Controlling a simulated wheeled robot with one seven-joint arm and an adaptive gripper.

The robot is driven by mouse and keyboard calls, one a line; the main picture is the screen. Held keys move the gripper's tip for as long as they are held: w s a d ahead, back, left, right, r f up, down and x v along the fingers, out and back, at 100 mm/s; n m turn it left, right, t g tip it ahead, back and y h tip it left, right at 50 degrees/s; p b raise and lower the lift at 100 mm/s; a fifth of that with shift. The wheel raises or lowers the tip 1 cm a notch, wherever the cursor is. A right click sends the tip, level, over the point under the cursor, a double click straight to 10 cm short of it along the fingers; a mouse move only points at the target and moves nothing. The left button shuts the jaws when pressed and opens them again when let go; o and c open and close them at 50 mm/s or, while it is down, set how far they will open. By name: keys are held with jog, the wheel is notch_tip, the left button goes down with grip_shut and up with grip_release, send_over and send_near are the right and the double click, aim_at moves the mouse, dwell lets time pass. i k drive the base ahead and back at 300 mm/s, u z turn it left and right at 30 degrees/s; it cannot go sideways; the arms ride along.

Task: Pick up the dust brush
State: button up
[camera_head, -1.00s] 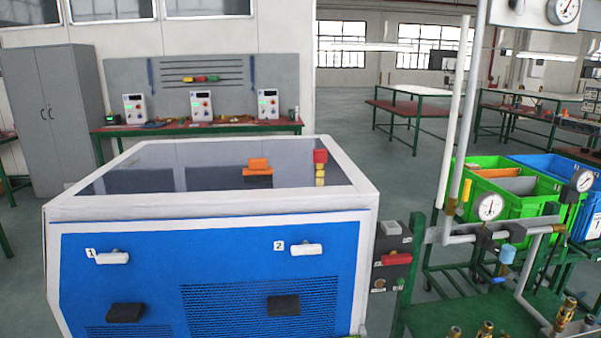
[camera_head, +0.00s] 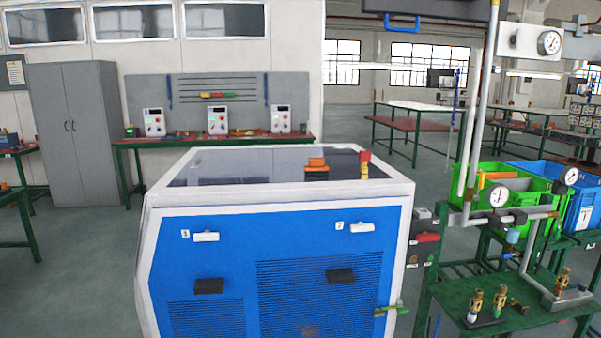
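I cannot make out a dust brush for certain. A small orange object (camera_head: 316,162) lies on the dark glossy top of the blue and white generator cabinet (camera_head: 280,235), with an orange patch just below it that may be its reflection. It is too small to tell what it is. A red piece (camera_head: 364,156) with yellow under it stands to its right near the top's right edge. My gripper and arm are not in view.
A pipe rig with a gauge (camera_head: 497,195) and a green table (camera_head: 500,305) stand at the right. Green (camera_head: 540,218) and blue (camera_head: 583,213) crates stand behind it. A workbench (camera_head: 215,142) and a grey locker (camera_head: 75,130) are at the back. Floor at the left is open.

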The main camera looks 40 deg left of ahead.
aim_at(317, 167)
jog(key=u, duration=1.35)
